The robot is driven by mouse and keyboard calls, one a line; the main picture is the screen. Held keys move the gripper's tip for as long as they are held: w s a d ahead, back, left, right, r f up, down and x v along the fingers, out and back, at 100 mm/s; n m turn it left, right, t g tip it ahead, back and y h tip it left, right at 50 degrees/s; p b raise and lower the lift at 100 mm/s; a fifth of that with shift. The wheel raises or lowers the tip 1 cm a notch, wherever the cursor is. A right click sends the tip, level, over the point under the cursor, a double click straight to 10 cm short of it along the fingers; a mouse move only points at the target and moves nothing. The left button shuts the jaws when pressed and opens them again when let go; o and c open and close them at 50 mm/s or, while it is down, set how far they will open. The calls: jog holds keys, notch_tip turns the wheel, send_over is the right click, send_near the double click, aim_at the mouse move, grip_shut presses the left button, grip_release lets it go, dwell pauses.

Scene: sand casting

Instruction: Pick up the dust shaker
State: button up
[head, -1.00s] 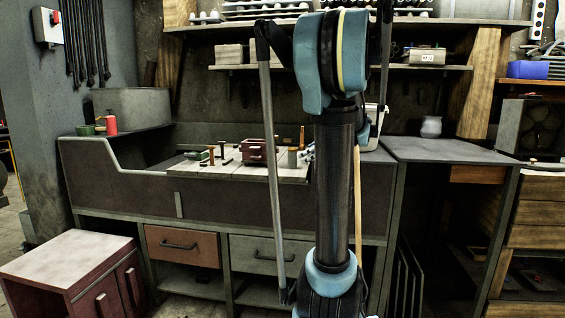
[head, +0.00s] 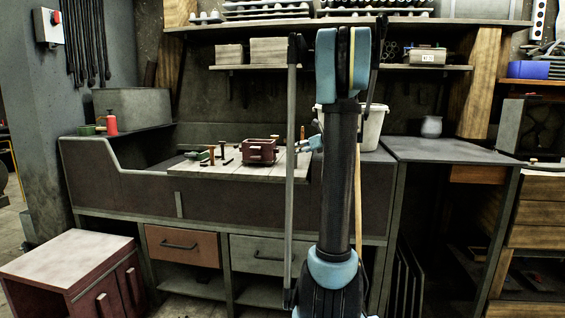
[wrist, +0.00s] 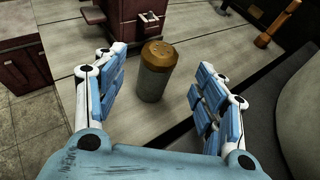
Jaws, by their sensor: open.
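The dust shaker (wrist: 154,72), a grey cylinder with a brass-coloured top, stands upright on the pale plank board (wrist: 215,28) in the wrist view. My gripper (wrist: 160,76) is open, with one blue-padded finger on each side of the shaker. Gaps show between the shaker and both fingers, wider on the right. In the head view my gripper (head: 312,143) is low over the right part of the board, partly behind my arm. I cannot make out the shaker there.
A dark red moulding box (head: 259,151) stands on the board left of my gripper. Small tools (head: 210,154) lie farther left. A whitish bucket (head: 373,128) stands close on the right. Shelves (head: 270,68) hang above.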

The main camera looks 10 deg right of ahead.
aim_at(293, 158)
jog(key=shift+r+x, duration=0.15)
jog(key=shift+x, duration=1.6)
jog(key=shift+r+x, duration=0.15)
jog(key=shift+x, duration=1.55)
jog(key=shift+w, duration=0.1)
jog(key=shift+c, duration=0.5)
jog(key=c, duration=1.2)
